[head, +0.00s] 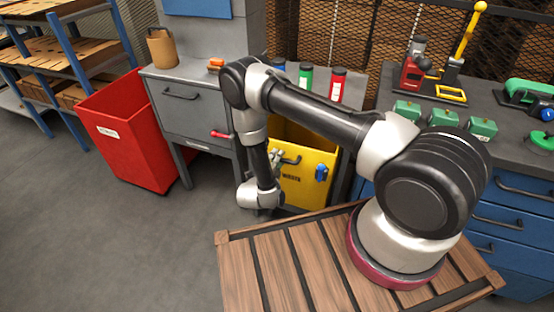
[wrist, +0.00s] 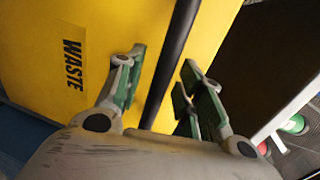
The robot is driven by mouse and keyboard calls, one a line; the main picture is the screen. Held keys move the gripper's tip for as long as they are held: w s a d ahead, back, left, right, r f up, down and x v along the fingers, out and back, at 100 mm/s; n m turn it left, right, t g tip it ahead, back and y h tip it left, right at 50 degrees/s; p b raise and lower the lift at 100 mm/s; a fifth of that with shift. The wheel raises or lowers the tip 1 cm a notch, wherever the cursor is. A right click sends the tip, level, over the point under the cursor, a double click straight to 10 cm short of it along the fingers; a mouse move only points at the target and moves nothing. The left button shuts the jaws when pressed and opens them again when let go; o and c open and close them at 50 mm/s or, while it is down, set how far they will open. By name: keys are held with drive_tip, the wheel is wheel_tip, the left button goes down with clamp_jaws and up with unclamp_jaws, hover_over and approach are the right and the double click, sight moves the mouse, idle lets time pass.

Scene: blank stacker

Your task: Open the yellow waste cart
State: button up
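The yellow waste cart (head: 305,177) stands beneath the workbench, with "WASTE" lettering and a blue item on its front. Its yellow face also fills much of the wrist view (wrist: 105,25). A dark handle bar (wrist: 177,45) runs across this face. My gripper (wrist: 162,82) is open, with one finger on each side of the bar. Gaps show between the bar and both fingers. In the head view my gripper (head: 280,160) is at the cart's front, and my arm hides part of the cart.
A red bin (head: 125,130) stands at left beside a grey drawer cabinet (head: 190,105). Bottles (head: 337,85) stand above the cart. Open floor lies at front left.

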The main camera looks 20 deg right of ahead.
drive_tip(key=shift+w+d, duration=0.15)
drive_tip(key=shift+w, duration=0.05)
drive_tip(key=shift+c, duration=0.4)
clamp_jaws()
